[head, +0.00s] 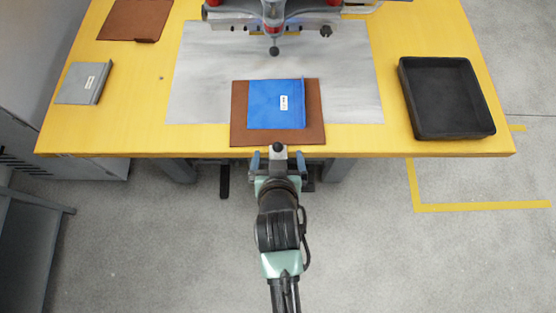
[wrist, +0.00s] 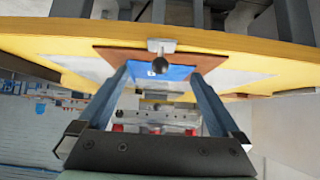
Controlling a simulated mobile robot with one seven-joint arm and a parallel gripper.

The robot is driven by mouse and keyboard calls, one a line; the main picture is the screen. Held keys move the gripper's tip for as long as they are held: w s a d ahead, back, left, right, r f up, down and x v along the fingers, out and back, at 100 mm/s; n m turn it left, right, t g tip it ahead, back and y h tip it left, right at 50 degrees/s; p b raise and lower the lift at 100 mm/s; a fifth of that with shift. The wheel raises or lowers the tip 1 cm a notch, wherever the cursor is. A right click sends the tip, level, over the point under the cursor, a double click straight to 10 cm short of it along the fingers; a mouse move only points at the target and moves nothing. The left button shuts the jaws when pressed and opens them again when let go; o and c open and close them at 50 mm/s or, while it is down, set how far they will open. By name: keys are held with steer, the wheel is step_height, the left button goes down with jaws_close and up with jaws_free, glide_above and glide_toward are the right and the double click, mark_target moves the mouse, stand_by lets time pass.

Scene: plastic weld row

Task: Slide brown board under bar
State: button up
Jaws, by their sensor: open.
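The brown board (head: 239,110) lies flat on a grey sheet on the table, its near edge close to the table's front edge. A blue folder-like piece (head: 265,110) with a white label lies on it. A small metal piece with a dark knob (wrist: 160,46) shows at the board's near edge in the wrist view. The grey bar (head: 232,24) spans the back of the sheet, beyond the board and apart from it. My gripper (head: 278,161) is open and empty in front of the table edge, its fingers either side of the knob; the wrist view also shows the board (wrist: 112,54).
A black tray (head: 403,95) stands at the right of the yellow table (head: 370,141). A grey folder-like piece (head: 80,82) and another brown board (head: 130,22) lie at the left. The grey sheet (head: 200,70) is bare between board and bar, below a hanging knob (head: 274,50).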

mark_target(278, 149)
steer(key=shift+b+x, duration=1.25)
steer(key=shift+x, duration=1.65)
jaws_close()
steer(key=shift+w, duration=0.1)
steer(key=shift+w+d, duration=0.15)
steer(key=shift+w, duration=1.1)
steer(key=shift+w+d+b, duration=0.1)
steer(key=shift+w+b, duration=0.25)
steer(key=shift+w, duration=0.8)
